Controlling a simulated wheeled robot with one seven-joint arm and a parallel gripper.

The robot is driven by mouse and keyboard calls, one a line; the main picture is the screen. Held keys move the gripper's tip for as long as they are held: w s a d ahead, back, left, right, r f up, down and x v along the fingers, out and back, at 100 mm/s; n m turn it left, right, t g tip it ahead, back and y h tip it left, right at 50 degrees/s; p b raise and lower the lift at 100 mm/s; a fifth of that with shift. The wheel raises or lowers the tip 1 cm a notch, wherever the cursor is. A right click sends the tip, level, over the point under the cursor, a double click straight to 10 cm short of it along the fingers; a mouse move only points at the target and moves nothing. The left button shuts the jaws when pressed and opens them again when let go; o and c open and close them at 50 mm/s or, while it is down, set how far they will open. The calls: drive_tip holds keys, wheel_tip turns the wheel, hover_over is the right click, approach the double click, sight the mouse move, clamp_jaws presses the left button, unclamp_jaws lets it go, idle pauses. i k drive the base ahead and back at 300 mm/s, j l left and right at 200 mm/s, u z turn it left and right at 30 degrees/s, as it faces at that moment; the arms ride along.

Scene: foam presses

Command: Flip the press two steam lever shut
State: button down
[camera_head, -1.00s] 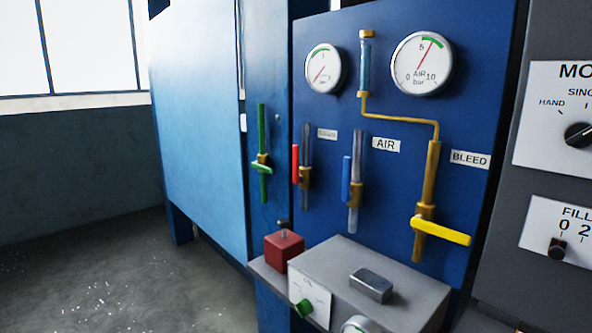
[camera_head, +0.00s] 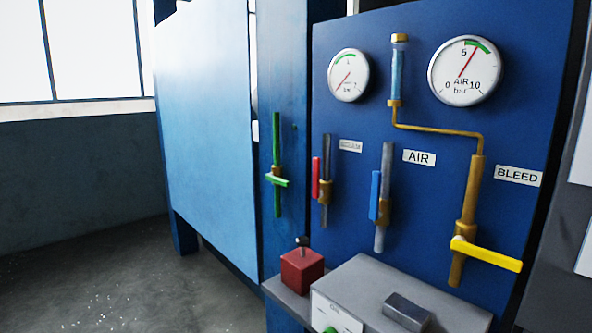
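A blue panel (camera_head: 400,125) carries several valves on pipes. A red lever (camera_head: 316,178) stands upright, parallel to its dark vertical pipe (camera_head: 327,152), on a brass body (camera_head: 325,192). The small label (camera_head: 350,146) beside it is too blurred to read. A blue lever (camera_head: 374,196) also stands upright under the AIR label (camera_head: 419,157). A yellow lever (camera_head: 487,255) lies across its brass pipe under the BLEED label (camera_head: 518,176). A green lever (camera_head: 276,180) lies across a green pipe on the left post. My gripper is not in view.
A grey box (camera_head: 375,292) juts out below the levers, with a small grey block (camera_head: 406,311) on top. A red box (camera_head: 301,270) with a knob stands left of it. Two gauges (camera_head: 348,75) (camera_head: 464,70) sit above. Open floor (camera_head: 130,270) lies at left.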

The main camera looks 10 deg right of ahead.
sight(317, 194)
drive_tip(key=i+j, duration=0.35)
drive_tip(key=i+j+z, duration=0.1)
drive_tip(key=i+j, duration=0.3)
drive_tip(key=j, duration=0.15)
drive_tip(key=i+j+z, duration=0.1)
drive_tip(key=i+j, duration=0.2)
drive_tip(key=j, duration=0.2)
drive_tip(key=i+j, duration=0.35)
drive_tip(key=j, duration=0.15)
